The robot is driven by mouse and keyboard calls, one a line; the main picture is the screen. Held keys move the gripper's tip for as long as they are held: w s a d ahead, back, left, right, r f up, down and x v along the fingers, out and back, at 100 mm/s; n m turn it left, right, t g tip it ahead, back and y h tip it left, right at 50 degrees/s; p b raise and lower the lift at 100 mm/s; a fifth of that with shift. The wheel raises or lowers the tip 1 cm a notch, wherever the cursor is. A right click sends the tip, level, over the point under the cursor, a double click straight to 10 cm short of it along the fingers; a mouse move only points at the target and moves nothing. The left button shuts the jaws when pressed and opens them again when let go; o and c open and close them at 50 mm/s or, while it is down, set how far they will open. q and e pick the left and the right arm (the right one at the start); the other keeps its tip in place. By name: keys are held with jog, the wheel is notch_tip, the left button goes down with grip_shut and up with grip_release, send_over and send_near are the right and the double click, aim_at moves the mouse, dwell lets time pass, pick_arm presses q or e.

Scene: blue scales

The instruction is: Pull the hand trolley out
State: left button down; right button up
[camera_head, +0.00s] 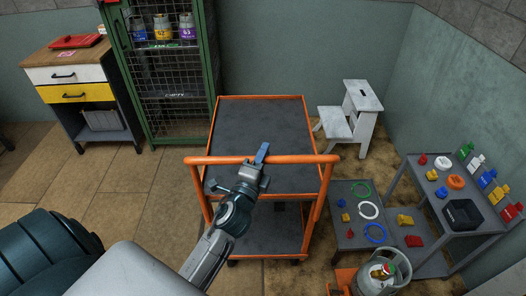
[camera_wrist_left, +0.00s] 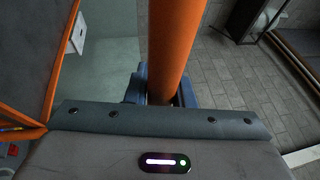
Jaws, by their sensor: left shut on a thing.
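The hand trolley (camera_head: 262,120) is a grey two-shelf cart with an orange frame, standing upright in the middle of the head view. Its shelves look empty. Its orange push handle (camera_head: 302,159) crosses the near end. My left gripper (camera_head: 258,162) is shut on this handle, a little left of the head view's centre. In the left wrist view the orange bar (camera_wrist_left: 172,45) passes between the blue fingertips and hides part of them. My right gripper is not in view.
A green mesh cabinet (camera_head: 212,65) stands behind left, and a white step stool (camera_head: 352,119) behind right. A low grey table with coloured rings (camera_head: 368,210) and a gas cylinder (camera_head: 383,275) are close at the right. Tiled floor (camera_head: 125,185) is open at the left.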

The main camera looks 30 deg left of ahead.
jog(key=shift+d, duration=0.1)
pick_arm(q)
jog(key=c, duration=1.4)
grip_release()
jog(key=shift+o, duration=0.7)
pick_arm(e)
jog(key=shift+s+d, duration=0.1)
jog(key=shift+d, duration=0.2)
pick_arm(q)
jog(key=b+v, duration=0.4)
jog(key=v, duration=0.6)
jog(key=shift+s, duration=0.4)
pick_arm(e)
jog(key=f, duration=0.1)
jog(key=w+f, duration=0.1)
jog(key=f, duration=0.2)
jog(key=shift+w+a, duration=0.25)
pick_arm(q)
jog(key=shift+f, duration=0.1)
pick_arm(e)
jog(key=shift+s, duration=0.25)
